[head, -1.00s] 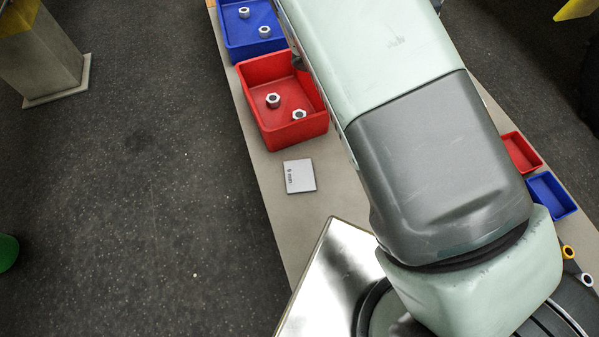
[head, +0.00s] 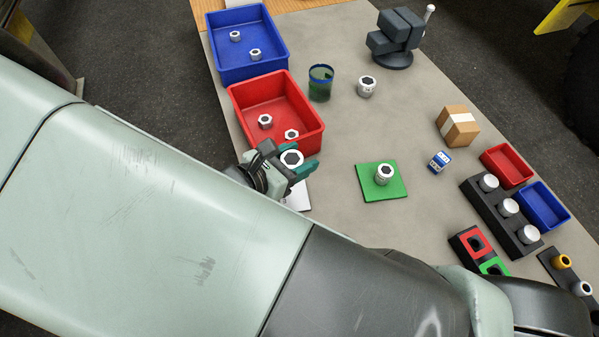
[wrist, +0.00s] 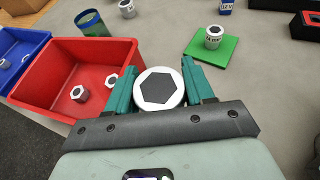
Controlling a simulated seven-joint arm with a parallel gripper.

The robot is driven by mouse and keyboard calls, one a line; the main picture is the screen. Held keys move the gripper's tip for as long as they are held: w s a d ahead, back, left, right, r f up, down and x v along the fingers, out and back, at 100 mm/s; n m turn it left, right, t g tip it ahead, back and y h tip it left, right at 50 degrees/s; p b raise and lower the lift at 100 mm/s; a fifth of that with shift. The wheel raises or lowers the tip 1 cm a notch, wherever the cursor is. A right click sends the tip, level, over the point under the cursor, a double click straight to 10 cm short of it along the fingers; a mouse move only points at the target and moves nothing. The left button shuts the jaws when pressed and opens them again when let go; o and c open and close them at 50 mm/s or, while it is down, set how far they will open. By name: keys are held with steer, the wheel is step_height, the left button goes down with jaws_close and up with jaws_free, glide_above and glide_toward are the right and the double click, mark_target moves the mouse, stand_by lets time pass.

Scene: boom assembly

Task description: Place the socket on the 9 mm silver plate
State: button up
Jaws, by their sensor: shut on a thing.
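My gripper (head: 288,162) is shut on a silver socket (wrist: 158,88) with a dark hexagonal opening. In the wrist view the socket sits between my two teal fingers, its hexagon facing the camera. The silver plate (head: 298,197) lies on the table just in front of the red bin, partly hidden under my gripper and arm. Its 9 mm marking, seen in the earlier view, is covered now. The held socket is over or beside the plate's far edge; its height above it I cannot tell.
A red bin (head: 235,98) with two nuts is close beside my gripper, a blue bin (head: 216,62) behind it. A green plate (head: 368,188) bearing another socket (head: 384,174) is to the right. A green cup (head: 320,84) and a loose socket (head: 366,87) stand farther back.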

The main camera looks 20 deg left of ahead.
mark_target(296, 192)
step_height(296, 192, down, 11)
steer(key=shift+r, duration=0.1)
stand_by(0.4)
steer(key=o, duration=1.2)
steer(key=shift+f, duration=0.2)
steer(key=shift+c, duration=0.2)
steer(key=shift+s+a+r, duration=0.15)
steer(key=shift+r, duration=0.1)
steer(key=v, duration=1.1)
steer(key=shift+s+a+r, duration=0.1)
steer(key=shift+s, duration=0.15)
